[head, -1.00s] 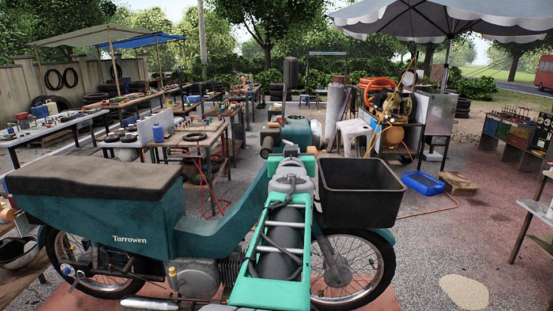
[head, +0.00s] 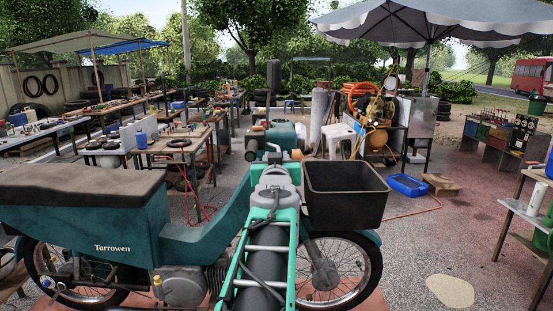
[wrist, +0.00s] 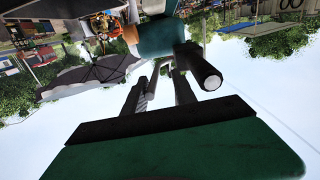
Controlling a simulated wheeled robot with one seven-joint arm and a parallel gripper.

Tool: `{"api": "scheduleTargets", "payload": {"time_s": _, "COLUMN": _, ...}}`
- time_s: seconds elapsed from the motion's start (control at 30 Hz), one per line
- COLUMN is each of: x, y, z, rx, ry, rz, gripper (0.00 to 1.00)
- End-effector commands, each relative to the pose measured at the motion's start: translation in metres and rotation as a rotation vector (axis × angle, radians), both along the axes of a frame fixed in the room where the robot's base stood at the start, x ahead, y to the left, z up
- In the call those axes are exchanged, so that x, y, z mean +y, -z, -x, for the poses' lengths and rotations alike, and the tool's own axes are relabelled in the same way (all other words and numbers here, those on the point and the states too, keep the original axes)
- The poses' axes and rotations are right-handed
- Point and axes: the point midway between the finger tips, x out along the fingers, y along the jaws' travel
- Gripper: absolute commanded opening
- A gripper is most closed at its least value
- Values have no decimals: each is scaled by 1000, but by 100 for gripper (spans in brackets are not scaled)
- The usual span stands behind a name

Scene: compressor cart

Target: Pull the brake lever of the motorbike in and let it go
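The teal motorbike (head: 115,225) stands across the head view, its front wheel at the right. Its teal headlamp housing (head: 282,136) shows beyond my arm and also in the wrist view (wrist: 158,37), which is upside down. A dark handlebar grip (wrist: 204,76) with a pale end shows just beyond my gripper (wrist: 159,78). The two dark fingers are apart with nothing clearly held between them. I cannot make out the brake lever for certain; it may be among the dark parts near the fingers. In the head view my arm hides the gripper.
A black open crate (head: 345,208) sits beside my arm at the front of the bike. Benches with tools (head: 180,145) stand behind at the left. A compressor cart (head: 376,125) and a blue tub (head: 408,185) are farther back right. Paved floor at the right is mostly clear.

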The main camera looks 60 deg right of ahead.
Motion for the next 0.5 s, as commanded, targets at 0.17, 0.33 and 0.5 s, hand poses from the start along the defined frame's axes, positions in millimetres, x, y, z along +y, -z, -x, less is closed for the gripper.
{"api": "scheduleTargets", "payload": {"time_s": 0.17, "x": 29, "y": 1, "z": 17, "rx": -2, "ry": 1, "rz": 3, "gripper": 32}}
{"api": "scheduleTargets", "payload": {"time_s": 0.33, "x": 36, "y": 1, "z": 21, "rx": 0, "ry": 0, "rz": 0, "gripper": 32}}
{"api": "scheduleTargets", "payload": {"time_s": 0.5, "x": 37, "y": 0, "z": 22, "rx": 0, "ry": 0, "rz": 0, "gripper": 32}}
